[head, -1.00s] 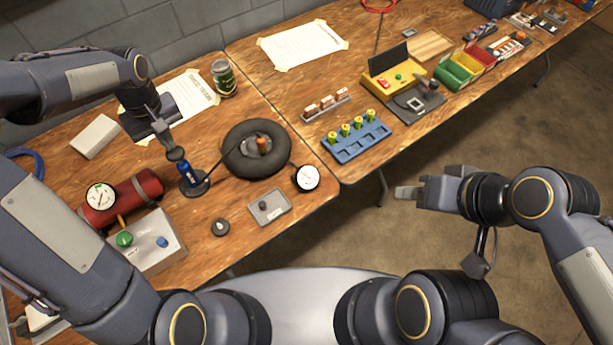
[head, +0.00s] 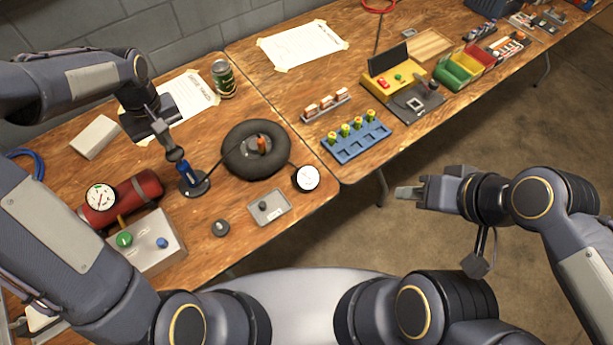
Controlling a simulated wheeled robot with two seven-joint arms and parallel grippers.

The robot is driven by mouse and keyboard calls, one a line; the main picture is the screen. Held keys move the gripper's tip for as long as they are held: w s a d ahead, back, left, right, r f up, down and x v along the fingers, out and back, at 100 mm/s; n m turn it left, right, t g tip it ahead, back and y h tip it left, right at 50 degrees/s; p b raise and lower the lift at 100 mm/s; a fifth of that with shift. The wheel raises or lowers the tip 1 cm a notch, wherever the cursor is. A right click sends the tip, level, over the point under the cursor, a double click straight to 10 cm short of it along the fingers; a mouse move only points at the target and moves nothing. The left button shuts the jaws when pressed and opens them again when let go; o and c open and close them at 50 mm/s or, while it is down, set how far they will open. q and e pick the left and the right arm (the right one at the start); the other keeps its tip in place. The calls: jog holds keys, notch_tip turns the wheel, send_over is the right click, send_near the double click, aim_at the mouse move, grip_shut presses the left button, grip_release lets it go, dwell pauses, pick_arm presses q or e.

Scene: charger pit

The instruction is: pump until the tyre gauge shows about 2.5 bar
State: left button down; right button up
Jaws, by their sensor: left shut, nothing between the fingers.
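The pump, a blue cylinder (head: 186,172) on a dark round base, stands on the near table with a dark round-topped handle (head: 175,154). My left gripper (head: 168,142) is shut and empty, its fingertips right at or just above the handle top; I cannot tell if they touch. The black tyre (head: 236,165) lies flat to the right of the pump, with a thin dark hose between them. The round white tyre gauge (head: 307,178) is at the tyre's right; its needle is too small to read. My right gripper (head: 408,193) hangs over the floor, away from the table; its finger gap is unclear.
A red tank (head: 140,188) with a dial and a grey box (head: 150,243) with green and blue knobs stand left of the pump. A grey plate (head: 270,207) and small dark knob (head: 220,228) lie in front. A green can (head: 223,78) stands behind.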

aim_at(174, 152)
pick_arm(q)
jog(key=shift+f, duration=0.15)
jog(key=shift+f+b, duration=1.6)
jog(key=shift+f, duration=0.4)
jog(key=shift+r+p, duration=1.4)
jog(key=shift+r, duration=0.35)
jog(key=shift+f+b, duration=1.3)
jog(key=shift+f, duration=0.4)
jog(key=shift+r+p, duration=1.35)
jog(key=shift+r, duration=0.35)
